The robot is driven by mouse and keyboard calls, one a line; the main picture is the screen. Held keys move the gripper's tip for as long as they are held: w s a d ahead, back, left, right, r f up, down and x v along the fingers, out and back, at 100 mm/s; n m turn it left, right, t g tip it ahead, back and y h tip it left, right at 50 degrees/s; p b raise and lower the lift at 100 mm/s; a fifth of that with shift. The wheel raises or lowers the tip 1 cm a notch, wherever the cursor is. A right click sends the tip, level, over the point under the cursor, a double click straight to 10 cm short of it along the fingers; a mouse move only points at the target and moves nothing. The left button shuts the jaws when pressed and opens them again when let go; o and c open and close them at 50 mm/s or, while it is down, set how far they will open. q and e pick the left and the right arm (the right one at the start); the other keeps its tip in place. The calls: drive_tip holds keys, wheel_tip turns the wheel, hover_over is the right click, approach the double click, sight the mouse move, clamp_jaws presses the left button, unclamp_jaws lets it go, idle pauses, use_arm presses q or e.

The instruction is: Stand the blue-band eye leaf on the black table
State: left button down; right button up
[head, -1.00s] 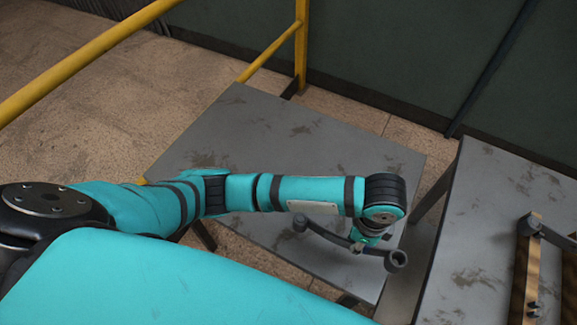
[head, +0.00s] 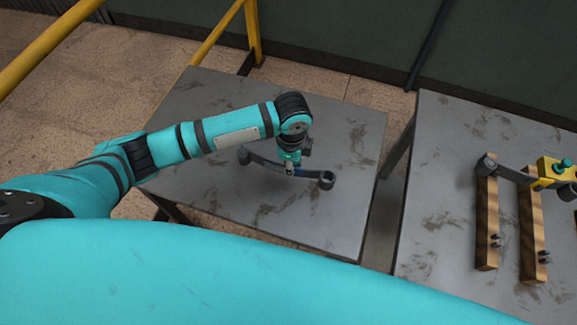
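The blue-band eye leaf (head: 265,161) is a dark grey, shallowly curved bar with a round eye at each end. A small blue patch shows on it near my gripper. My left gripper (head: 291,167) points down and is shut on the leaf near its middle. The leaf is over the left metal table (head: 330,120), whose scuffed top looks dark grey. I cannot tell whether the leaf touches the tabletop. The fingertips are small and partly hidden by the wrist. My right gripper is not in view.
A second grey table (head: 440,190) stands to the right across a narrow gap. It bears wooden rails (head: 487,225) with pegs, another eyed bar (head: 512,174) and a yellow block (head: 553,172). A yellow railing (head: 215,35) runs behind. The left tabletop is otherwise clear.

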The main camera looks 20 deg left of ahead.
use_arm(q)
drive_tip(key=shift+w+a+f+p, duration=0.15)
drive_tip(key=shift+a+f+p, duration=0.1)
drive_tip(key=shift+f, duration=0.35)
drive_tip(key=shift+w+a+f+p, duration=0.1)
drive_tip(key=shift+a+f, duration=0.1)
drive_tip(key=shift+f, duration=0.9)
drive_tip(key=c, duration=1.9)
unclamp_jaws()
drive_tip(key=shift+f, duration=0.1)
drive_tip(key=o, duration=0.5)
drive_tip(key=shift+c, duration=0.2)
wheel_tip(320, 180, up, 12)
drive_tip(key=shift+s+r+b, duration=0.1)
drive_tip(key=shift+b, duration=0.2)
